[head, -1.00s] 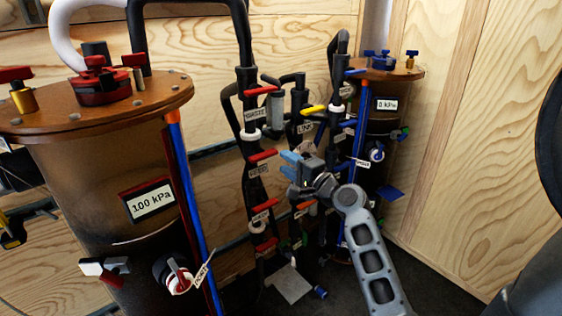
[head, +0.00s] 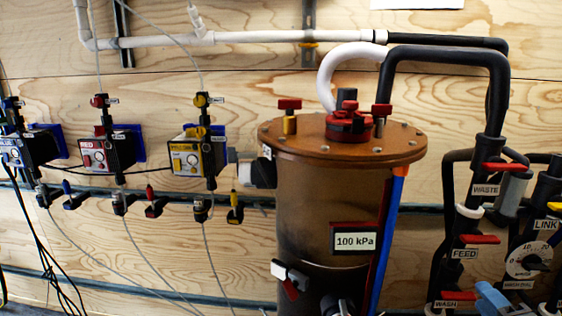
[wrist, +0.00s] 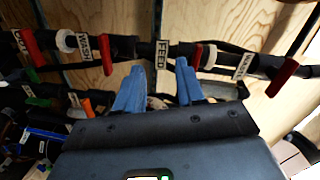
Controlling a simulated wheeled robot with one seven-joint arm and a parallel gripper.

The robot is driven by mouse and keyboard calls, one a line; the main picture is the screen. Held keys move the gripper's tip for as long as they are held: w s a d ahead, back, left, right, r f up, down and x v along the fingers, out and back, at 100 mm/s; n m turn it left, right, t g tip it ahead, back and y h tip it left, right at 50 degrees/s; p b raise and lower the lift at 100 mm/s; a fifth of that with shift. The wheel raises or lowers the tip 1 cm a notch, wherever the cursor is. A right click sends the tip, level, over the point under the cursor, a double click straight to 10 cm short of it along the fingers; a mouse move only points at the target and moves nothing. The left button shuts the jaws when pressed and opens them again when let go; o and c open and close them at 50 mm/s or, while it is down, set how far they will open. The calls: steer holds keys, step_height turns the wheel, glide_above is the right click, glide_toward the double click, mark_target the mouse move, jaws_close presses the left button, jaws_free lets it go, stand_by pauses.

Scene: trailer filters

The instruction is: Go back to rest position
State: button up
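My gripper (wrist: 159,84) shows in the wrist view with its two blue fingers spread apart and nothing clearly held between them. It is in front of the black pipes, near the FEED label (wrist: 163,54). Red valve handles (wrist: 107,56) are on both sides of it along the pipes. In the head view, only a blue part of my gripper (head: 493,298) shows at the bottom right, below the red FEED handle (head: 479,239) and beside the WASH handle (head: 459,296). The rest of my arm is outside the head view.
A brown filter tank (head: 310,205) with a 100 kPa display (head: 356,241) stands left of the pipes. A yellow pump (head: 186,158), a red pump (head: 94,157) and a blue pump (head: 42,147) line the wooden wall. A round dial (head: 529,260) is at right.

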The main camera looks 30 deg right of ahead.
steer(key=s+a+f+n+y, duration=0.15)
steer(key=s+a+n, duration=0.3)
steer(key=a, duration=0.45)
steer(key=s+a+f+n+y, duration=0.1)
steer(key=s+a+f+n, duration=0.3)
steer(key=a, duration=0.5)
steer(key=s+a+r+n+y, duration=0.2)
steer(key=s+a+r+n, duration=0.2)
steer(key=s+a+n, duration=0.1)
steer(key=s+a+r+n+y, duration=0.3)
steer(key=s+a+r+n, duration=0.2)
steer(key=a, duration=0.5)
steer(key=shift+s+n+y, duration=0.35)
steer(key=shift+s+n, duration=0.25)
steer(key=shift+n, duration=0.65)
steer(key=shift+a+r, duration=0.1)
